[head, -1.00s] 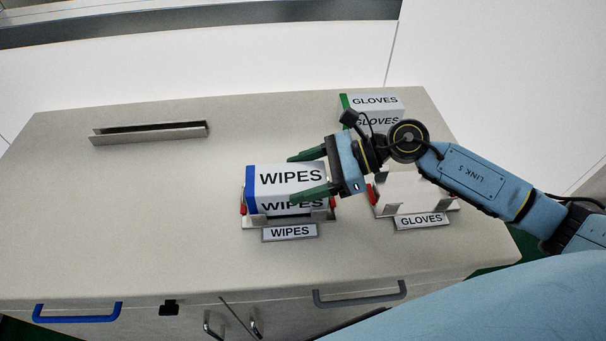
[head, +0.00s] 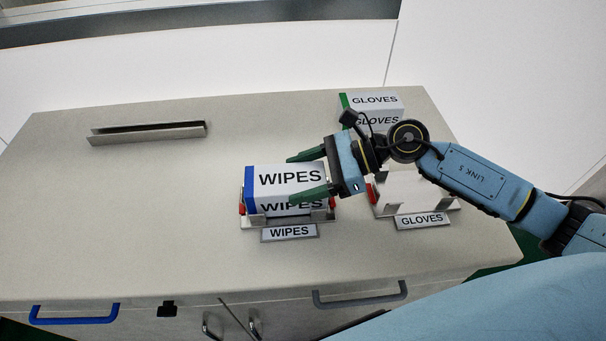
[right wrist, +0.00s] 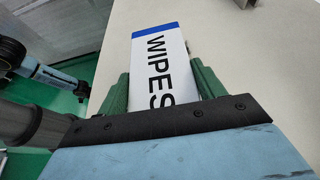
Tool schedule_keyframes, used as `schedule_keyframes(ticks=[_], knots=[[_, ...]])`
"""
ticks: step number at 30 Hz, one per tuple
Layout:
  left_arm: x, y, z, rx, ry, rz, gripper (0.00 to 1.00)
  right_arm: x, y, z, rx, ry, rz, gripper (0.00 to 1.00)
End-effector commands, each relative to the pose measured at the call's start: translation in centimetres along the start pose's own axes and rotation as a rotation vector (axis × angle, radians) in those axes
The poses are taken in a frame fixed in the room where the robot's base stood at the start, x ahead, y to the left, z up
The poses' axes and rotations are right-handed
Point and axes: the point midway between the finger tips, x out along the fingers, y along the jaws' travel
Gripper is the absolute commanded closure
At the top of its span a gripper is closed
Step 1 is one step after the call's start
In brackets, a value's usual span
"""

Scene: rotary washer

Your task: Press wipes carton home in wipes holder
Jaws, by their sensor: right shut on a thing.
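The wipes carton (head: 277,178) is a white box with a blue end and black WIPES lettering. It stands upright in the wipes holder (head: 247,221), a metal bracket with red parts at both sides and a WIPES label in front. My right gripper (head: 309,174) is shut on the carton, one green finger at its back and one across its front. The right wrist view shows the carton (right wrist: 158,65) between both fingers. Whether the carton's bottom touches the holder's floor is hidden. My left gripper is out of view.
A gloves holder (head: 446,205) with a GLOVES label stands just right of the wipes holder. A gloves carton (head: 372,101) stands behind, beyond my right wrist. A long metal bracket (head: 148,133) lies at the back left.

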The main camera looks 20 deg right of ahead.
Motion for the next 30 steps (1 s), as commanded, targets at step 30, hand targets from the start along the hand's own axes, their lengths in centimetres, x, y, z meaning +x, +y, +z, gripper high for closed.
schedule_keyframes(ticks=[30], knots=[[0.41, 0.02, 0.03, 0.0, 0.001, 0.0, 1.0, 0.17, 0.0, -0.42, 0.0, 0.0, 0.0, 0.29]])
